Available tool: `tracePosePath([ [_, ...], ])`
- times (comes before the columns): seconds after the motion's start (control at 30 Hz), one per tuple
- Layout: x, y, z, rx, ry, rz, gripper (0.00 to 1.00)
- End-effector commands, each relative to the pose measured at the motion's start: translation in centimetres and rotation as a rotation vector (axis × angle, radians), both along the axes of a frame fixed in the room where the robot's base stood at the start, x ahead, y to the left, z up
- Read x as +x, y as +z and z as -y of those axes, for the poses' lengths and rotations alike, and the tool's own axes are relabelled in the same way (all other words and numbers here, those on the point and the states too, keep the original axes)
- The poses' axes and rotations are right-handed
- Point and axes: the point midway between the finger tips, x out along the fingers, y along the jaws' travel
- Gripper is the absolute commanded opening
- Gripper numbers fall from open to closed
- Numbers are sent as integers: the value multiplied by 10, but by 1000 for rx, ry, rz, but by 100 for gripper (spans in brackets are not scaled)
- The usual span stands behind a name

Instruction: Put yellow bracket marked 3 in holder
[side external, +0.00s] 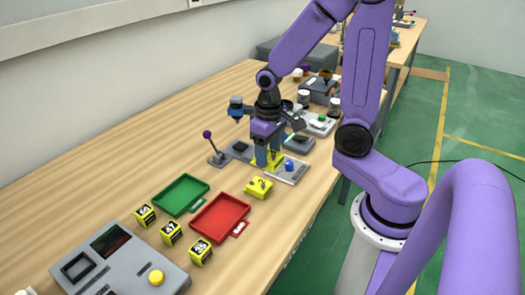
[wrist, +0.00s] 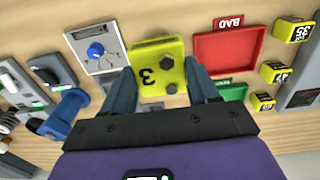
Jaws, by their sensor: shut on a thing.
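The yellow bracket marked 3 (wrist: 150,78) is between the two fingertips of my gripper (wrist: 160,66), which is shut on it. A second yellow piece (side external: 258,187) with a dark mark lies on the table just in front of the gripper. I cannot tell which fixture is the holder.
A grey panel with a blue knob (side external: 289,168) is right beside my gripper. A purple-knobbed lever (side external: 207,134) stands left. Several fixtures crowd the table behind.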

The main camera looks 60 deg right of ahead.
Motion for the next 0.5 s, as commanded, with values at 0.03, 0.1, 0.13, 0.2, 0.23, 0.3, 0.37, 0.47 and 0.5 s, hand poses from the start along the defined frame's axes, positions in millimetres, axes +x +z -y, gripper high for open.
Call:
tracePosePath([
  [0.03,3,0,2,0,-2,1,16],
  [0.1,12,0,7,0,-5,0,16],
  [0.13,17,0,10,0,-6,0,16],
  [0.2,31,-2,20,0,-8,-2,16],
  [0.23,39,-3,25,0,-9,-2,16],
  [0.3,56,-7,40,0,-10,-2,16],
  [0.37,71,-10,53,0,-9,-2,16],
  [0.47,92,-18,77,0,-8,-1,16],
  [0.5,100,-22,87,0,-8,-1,16],
])
